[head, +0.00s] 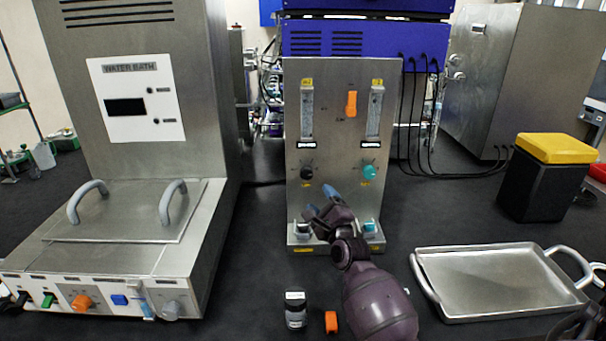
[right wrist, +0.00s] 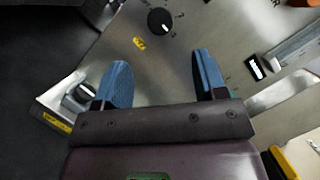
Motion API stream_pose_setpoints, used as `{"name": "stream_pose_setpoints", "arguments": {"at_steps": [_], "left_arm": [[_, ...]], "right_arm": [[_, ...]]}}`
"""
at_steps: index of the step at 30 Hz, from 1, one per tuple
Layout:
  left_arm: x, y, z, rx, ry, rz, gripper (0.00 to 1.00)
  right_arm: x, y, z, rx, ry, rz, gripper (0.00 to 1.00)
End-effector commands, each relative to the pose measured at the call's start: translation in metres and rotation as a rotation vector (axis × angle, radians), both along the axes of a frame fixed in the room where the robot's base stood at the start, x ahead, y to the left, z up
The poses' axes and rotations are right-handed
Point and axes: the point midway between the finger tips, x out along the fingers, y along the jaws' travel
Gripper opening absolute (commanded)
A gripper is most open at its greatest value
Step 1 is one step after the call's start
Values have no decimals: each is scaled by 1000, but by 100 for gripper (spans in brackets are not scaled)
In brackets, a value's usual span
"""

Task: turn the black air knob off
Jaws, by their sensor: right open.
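The black air knob (head: 307,172) sits on the left side of the upright metal panel (head: 338,150), below the left flow tube (head: 307,112). In the right wrist view the knob (right wrist: 160,22) shows at the top, with a pale pointer line on it. My right gripper (head: 320,200) is open in front of the panel, below and slightly right of the knob. In the right wrist view its two blue fingers (right wrist: 162,60) are spread and empty, with the knob beyond their tips and apart from them.
A teal knob (head: 369,172) and an orange lever (head: 351,103) are on the same panel. The water bath (head: 140,120) stands at left, a metal tray (head: 490,312) at right.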

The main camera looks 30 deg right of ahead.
Motion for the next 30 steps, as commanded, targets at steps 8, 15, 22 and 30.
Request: {"name": "stream_pose_setpoints", "arguments": {"at_steps": [8, 15, 22, 30], "left_arm": [[3, 0, 5, 0, -5, -2, 94], [3, 0, 7, 0, -6, -2, 94], [2, 0, 7, 2, -4, -1, 94], [2, 0, 7, 1, -3, -2, 94]], "right_arm": [[31, -7, 9, 1, -3, 1, 65], [69, -15, 17, 0, -2, 1, 65], [94, -20, 22, 1, -1, 1, 65], [102, -22, 23, 1, -1, 1, 65]]}}
